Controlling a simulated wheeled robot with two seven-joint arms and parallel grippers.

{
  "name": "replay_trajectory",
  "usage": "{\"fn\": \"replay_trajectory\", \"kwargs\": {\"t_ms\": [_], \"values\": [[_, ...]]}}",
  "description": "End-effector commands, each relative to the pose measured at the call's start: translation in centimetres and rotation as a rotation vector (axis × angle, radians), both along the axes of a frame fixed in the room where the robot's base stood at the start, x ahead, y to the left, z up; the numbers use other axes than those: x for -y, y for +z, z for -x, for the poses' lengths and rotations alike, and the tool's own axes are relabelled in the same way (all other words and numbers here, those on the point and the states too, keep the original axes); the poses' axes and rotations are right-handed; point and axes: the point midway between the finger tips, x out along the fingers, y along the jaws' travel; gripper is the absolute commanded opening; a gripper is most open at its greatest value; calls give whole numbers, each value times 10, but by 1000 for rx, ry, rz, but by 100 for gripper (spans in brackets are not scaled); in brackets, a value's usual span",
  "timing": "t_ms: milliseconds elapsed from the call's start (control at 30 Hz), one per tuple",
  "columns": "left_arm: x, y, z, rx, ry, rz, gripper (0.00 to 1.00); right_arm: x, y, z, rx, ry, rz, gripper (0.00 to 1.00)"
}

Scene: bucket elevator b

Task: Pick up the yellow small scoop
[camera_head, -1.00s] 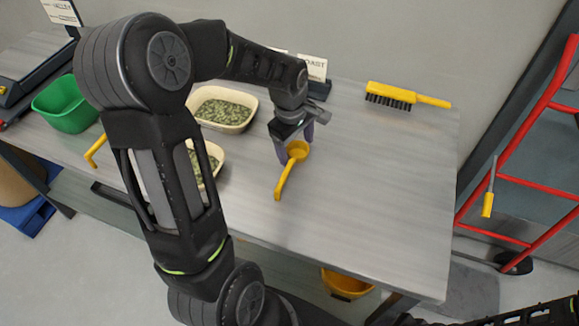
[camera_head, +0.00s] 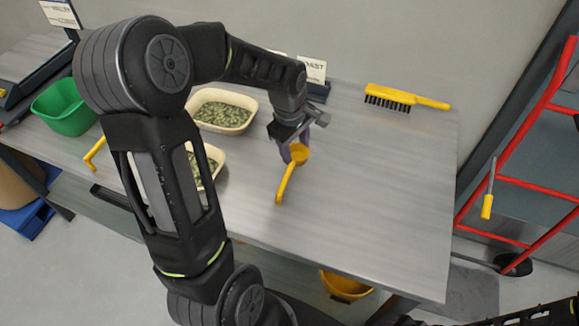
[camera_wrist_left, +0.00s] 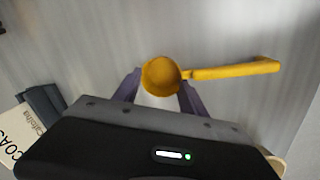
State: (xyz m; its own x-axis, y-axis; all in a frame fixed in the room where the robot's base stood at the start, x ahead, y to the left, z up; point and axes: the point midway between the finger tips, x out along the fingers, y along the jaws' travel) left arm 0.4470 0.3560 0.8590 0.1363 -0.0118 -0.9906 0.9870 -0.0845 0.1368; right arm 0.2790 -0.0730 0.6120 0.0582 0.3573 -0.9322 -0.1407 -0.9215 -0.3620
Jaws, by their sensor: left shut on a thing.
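The yellow small scoop (camera_head: 285,182) is at the middle of the grey table, its round bowl up by my left gripper and its handle pointing toward the front edge. My left gripper (camera_head: 294,149) is shut on the scoop's bowl, with its purple fingers on either side. In the left wrist view the scoop (camera_wrist_left: 230,71) has its bowl between the fingertips (camera_wrist_left: 160,80) and its handle reaching right. I cannot tell whether the scoop touches the table. My right gripper is not in view.
Two cream trays of green pellets, a rear one (camera_head: 222,91) and a front one (camera_head: 213,154), sit left of the gripper. A yellow brush (camera_head: 400,97), sign (camera_head: 313,69), green bin (camera_head: 67,108) and another yellow handle (camera_head: 94,154) are also here. The table's right side is clear.

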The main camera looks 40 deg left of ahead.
Motion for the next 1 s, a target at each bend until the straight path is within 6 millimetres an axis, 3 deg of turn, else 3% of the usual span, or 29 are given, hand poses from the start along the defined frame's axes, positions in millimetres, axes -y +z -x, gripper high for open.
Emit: {"fn": "replay_trajectory", "kwargs": {"t_ms": [267,700,1000], "values": [[0,9,-1,2,-1,-1,9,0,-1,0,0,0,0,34],[0,86,-1,4,-1,-2,9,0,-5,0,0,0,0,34],[0,101,0,0,-1,0,9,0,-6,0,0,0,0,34]]}}
